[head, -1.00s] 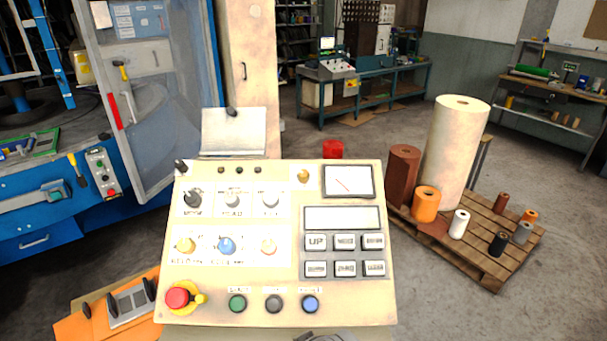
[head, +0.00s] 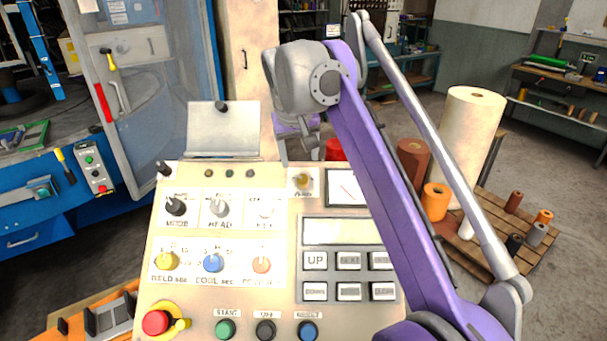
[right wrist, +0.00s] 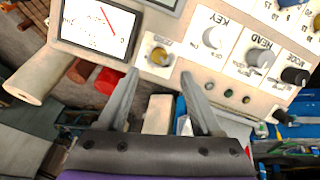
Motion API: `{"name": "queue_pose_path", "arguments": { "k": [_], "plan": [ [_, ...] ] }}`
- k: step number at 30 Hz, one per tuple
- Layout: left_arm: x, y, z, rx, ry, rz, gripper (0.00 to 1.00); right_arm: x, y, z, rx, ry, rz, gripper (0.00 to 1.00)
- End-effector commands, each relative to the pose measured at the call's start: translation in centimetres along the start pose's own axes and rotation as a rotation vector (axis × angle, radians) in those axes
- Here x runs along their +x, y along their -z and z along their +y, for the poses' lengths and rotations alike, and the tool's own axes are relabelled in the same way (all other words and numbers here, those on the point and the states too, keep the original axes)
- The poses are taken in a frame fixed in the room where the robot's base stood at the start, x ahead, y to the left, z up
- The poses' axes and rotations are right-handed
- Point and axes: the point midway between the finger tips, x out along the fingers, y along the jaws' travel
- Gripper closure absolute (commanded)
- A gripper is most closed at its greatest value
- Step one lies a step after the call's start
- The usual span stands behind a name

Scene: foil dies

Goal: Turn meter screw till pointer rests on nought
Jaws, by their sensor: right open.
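The brass meter screw (head: 302,181) sits on a small white labelled plate at the top of the sloped cream control panel (head: 285,280). It also shows in the right wrist view (right wrist: 160,55). Beside it is the meter (head: 345,188), partly hidden by my right arm in the head view. In the right wrist view the meter (right wrist: 97,25) appears upside down, with a slanted red pointer; its scale is too small to read. My right gripper (right wrist: 160,74) is open and empty, its fingers apart on either side of the screw's line, not touching it. My left gripper is out of view.
Selector knobs (head: 213,262), buttons and a red emergency stop (head: 156,322) crowd the panel. A sheet holder (head: 222,130) stands at its back edge. A red cylinder (head: 336,149) is behind the panel. Foil rolls (head: 466,140) stand on a pallet at the right.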

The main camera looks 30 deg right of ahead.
Motion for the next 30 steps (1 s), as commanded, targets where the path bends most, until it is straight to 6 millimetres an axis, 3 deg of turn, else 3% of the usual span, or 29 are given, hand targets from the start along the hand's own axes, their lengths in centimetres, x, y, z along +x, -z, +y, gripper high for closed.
{"name": "queue_pose_path", "arguments": {
  "k": [5, 15, 21, 30],
  "plan": [
    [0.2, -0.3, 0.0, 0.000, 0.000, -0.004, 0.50, 0.8, 0.3, 0.3, 0.006, -0.007, -0.005, 0.34],
    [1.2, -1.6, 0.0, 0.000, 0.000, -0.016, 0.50, 7.0, 0.2, 0.3, 0.006, -0.007, -0.005, 0.34],
    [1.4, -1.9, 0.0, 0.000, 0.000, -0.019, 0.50, 9.7, 0.2, 0.3, 0.005, -0.005, -0.004, 0.34],
    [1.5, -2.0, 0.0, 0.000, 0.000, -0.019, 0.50, 10.7, 0.3, 0.3, 0.005, -0.005, -0.002, 0.34]
  ]
}}
